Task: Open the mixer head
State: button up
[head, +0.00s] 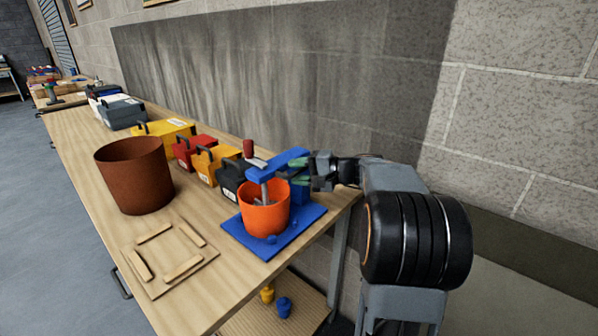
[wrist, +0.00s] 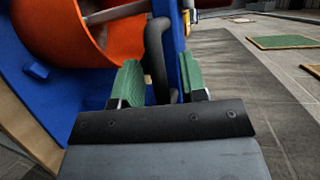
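The mixer stands at the near right end of the bench, with a blue head (head: 284,163), an orange bowl (head: 262,212) and a flat blue base (head: 305,222). The head appears lowered over the bowl. My gripper (head: 298,171) is at the right end of the head, its green fingers spread. In the wrist view, a black curved handle (wrist: 157,58) stands between the fingers of my gripper (wrist: 160,80). The fingers look open around it, and contact is not clear. The orange bowl (wrist: 60,35) shows at upper left there.
A brown bin (head: 135,175) and a wooden frame (head: 168,258) lie left of the mixer. Black (head: 232,180), orange (head: 213,165), red (head: 193,150) and yellow (head: 165,130) toolboxes line the back. A grey wall (head: 500,130) rises behind the bench.

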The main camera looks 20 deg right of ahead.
grip_shut()
dwell(0.3)
jog(key=shift+d+r, duration=0.1)
